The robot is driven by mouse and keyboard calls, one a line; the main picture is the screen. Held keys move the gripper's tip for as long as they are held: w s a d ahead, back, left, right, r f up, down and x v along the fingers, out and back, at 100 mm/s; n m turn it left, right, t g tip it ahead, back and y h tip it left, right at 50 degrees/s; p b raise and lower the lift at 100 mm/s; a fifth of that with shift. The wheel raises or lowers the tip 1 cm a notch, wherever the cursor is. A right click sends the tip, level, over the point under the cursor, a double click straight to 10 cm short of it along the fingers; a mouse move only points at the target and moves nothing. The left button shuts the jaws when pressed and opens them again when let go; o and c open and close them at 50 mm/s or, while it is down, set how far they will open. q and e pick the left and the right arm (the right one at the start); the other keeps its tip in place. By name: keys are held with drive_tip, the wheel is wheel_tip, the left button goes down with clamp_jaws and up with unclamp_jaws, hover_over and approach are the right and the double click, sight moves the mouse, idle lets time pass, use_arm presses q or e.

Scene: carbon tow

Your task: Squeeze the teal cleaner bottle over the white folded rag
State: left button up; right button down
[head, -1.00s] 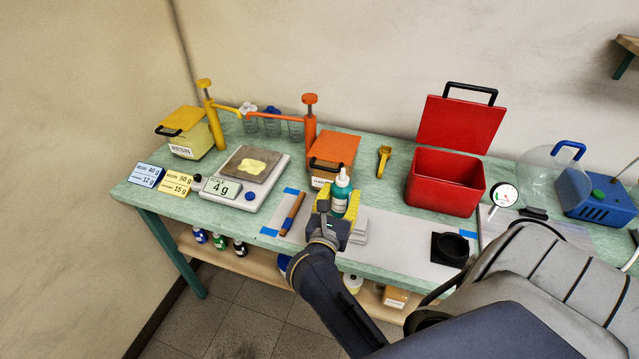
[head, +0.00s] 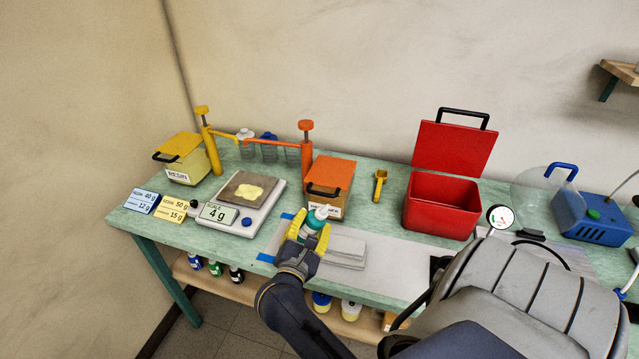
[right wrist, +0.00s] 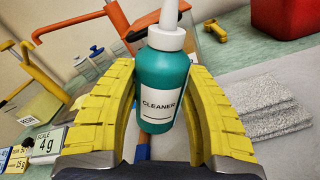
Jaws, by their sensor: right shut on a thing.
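The teal cleaner bottle (head: 310,221), with a white cap and a white label reading CLEANER, is between the yellow fingers of my right gripper (head: 309,238). In the right wrist view the bottle (right wrist: 160,90) stands upright between the two fingers of the gripper (right wrist: 160,75), its nozzle pointing up and cut off by the top edge. The white folded rag (head: 345,256) lies on the table just right of the gripper. It shows as a greyish folded stack in the right wrist view (right wrist: 268,104), right of the bottle. My left gripper is not in view.
An orange box (head: 331,182) stands behind the bottle, and a scale reading 4 g (head: 242,228) stands to its left. An open red case (head: 441,205) and a yellow scoop (head: 380,184) are at the back right. The pale mat (head: 390,272) right of the rag is partly clear.

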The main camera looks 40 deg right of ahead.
drive_tip(key=w+m, duration=0.1)
drive_tip(key=m, duration=0.1)
drive_tip(key=w+a+m, duration=0.1)
drive_tip(key=m, duration=0.1)
drive_tip(key=w+a+m, duration=0.1)
drive_tip(key=m, duration=0.1)
drive_tip(key=shift+w+a+f, duration=0.1)
drive_tip(key=shift+w+f, duration=0.1)
drive_tip(key=shift+w, duration=0.05)
drive_tip(key=m, duration=0.2)
drive_tip(key=f+m, duration=0.1)
drive_tip(key=m, duration=0.1)
drive_tip(key=f+m, duration=0.1)
drive_tip(key=shift+w+a+f+m, duration=0.2)
drive_tip(key=shift+w+m, duration=0.15)
drive_tip(key=shift+m, duration=0.05)
drive_tip(key=c, duration=1.3)
unclamp_jaws()
clamp_jaws()
